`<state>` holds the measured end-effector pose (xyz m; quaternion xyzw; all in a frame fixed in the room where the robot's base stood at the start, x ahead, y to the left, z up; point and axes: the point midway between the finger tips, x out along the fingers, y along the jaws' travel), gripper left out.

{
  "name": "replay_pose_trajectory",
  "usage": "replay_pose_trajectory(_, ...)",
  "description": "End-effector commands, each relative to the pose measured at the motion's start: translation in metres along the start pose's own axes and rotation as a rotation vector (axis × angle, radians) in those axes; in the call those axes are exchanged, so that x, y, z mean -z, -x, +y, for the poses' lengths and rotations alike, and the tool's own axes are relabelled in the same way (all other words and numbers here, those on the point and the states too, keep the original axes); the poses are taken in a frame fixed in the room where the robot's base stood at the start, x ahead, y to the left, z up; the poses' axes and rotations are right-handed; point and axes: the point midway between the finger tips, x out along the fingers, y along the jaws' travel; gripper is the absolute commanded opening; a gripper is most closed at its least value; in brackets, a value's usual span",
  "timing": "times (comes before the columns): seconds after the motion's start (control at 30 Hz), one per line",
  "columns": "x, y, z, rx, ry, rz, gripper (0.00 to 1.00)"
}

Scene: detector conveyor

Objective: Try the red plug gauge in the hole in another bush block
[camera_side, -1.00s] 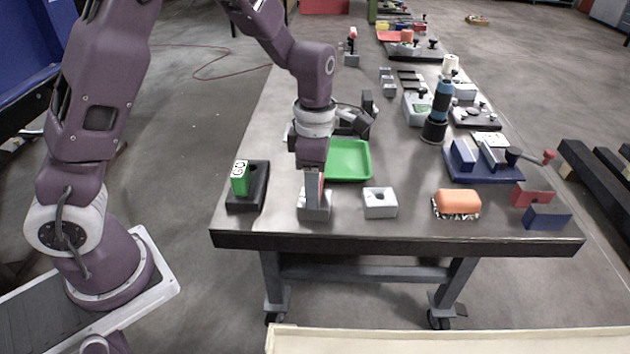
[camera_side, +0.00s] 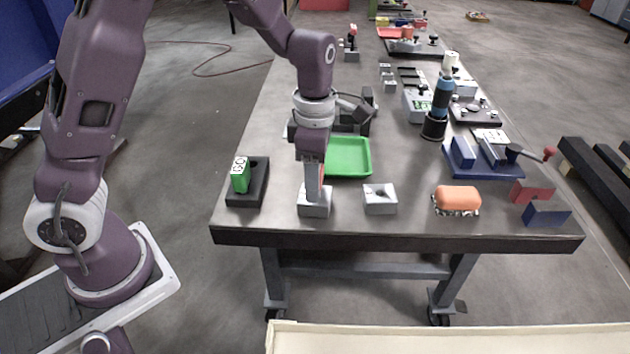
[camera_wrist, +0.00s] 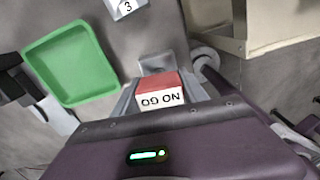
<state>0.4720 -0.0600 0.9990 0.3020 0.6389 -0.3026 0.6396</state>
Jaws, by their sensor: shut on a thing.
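My gripper (camera_side: 315,186) is shut on the red plug gauge (camera_wrist: 158,86), whose white face reads "NO GO" in the wrist view. In the side view a little of its red shows beside the fingers. A grey bush block (camera_side: 314,203) stands directly under the gripper, and it also shows past the gauge in the wrist view (camera_wrist: 156,64). The gauge's lower end is hidden, so I cannot tell whether it is in this block's hole. A second bush block (camera_side: 380,200) with an empty hole on top stands to the right, apart from the gripper.
A black holder (camera_side: 258,188) carries a green GO gauge (camera_side: 240,174) at the left. A green tray (camera_side: 348,158) lies behind my gripper. An orange-topped brush (camera_side: 457,199) and a blue fixture (camera_side: 485,168) stand to the right. The table's front edge is near.

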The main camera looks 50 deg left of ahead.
Motion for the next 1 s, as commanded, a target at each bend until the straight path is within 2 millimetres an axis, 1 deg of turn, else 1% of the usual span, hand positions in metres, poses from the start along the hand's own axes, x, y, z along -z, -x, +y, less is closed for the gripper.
replay_pose_trajectory(0.3, -0.001, 0.026, 0.0, -0.002, -0.001, -0.002, 0.07)
replay_pose_trajectory(0.6, 0.0, 0.047, 0.0, -0.001, 0.001, -0.001, 0.07)
replay_pose_trajectory(1.0, 0.0, 0.049, 0.0, 0.0, 0.001, 0.0, 0.07)
